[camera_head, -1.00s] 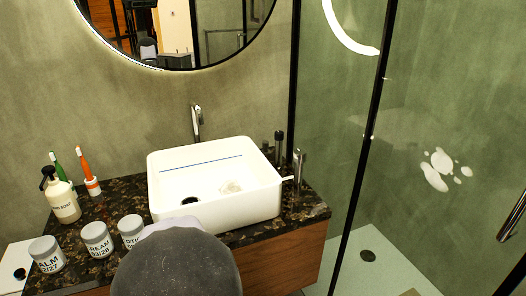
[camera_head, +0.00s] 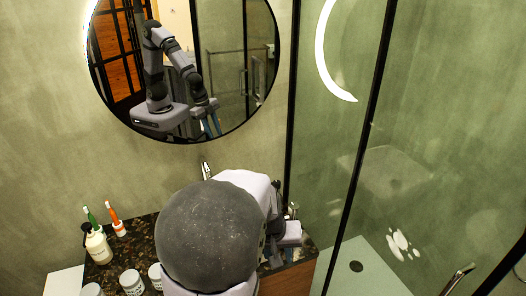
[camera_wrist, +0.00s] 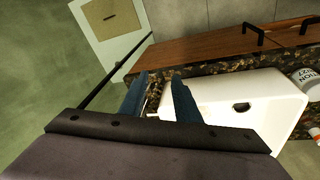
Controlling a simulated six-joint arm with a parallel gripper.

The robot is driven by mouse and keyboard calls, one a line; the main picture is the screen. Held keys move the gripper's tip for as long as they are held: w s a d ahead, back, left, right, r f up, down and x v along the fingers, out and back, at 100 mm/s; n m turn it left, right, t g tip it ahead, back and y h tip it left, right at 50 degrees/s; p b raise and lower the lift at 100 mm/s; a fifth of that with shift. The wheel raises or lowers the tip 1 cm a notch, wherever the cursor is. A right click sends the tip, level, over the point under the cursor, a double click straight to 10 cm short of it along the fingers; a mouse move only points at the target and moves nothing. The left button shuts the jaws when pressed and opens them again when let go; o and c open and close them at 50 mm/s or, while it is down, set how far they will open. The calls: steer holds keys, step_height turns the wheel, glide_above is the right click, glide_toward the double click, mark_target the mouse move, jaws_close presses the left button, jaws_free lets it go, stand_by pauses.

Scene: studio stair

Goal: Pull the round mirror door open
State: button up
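The round mirror door (camera_head: 228,62) hangs on the wall above the basin, with a thin dark rim and a lit left edge. It looks flat to the wall, and my arm is reflected in it. No handle shows on it. My arm stands in front of the basin in the head view, below the mirror, and hides most of the gripper there. In the wrist view, my gripper (camera_wrist: 160,77) has two blue fingers apart with nothing held between them. They point down over the counter and white basin (camera_wrist: 265,100). The mirror is not in the wrist view.
A black-framed glass shower screen (camera_head: 365,150) stands right of the mirror. A soap bottle (camera_head: 97,246), toothbrush holders and jars (camera_head: 131,282) stand on the dark counter at left. A tap (camera_head: 206,171) rises below the mirror. The wall left of the mirror is clear.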

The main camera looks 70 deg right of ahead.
steer(key=s+d+r+h+p, duration=0.4)
steer(key=d+r+h+p, duration=0.15)
steer(key=d+r, duration=0.9)
steer(key=n+t+h+b, duration=0.1)
steer(key=n+t+h, duration=0.2)
steer(key=t+h, duration=0.6)
glide_toward(262, 77)
steer(key=d+r+t+y, duration=0.1)
steer(key=d+t+y, duration=0.1)
steer(key=y, duration=0.1)
steer(key=shift+s+a+h, duration=0.15)
steer(key=shift+s+h, duration=0.1)
steer(key=shift+s, duration=0.05)
steer(key=shift+p+x, duration=1.5)
steer(key=shift+x, duration=2.2)
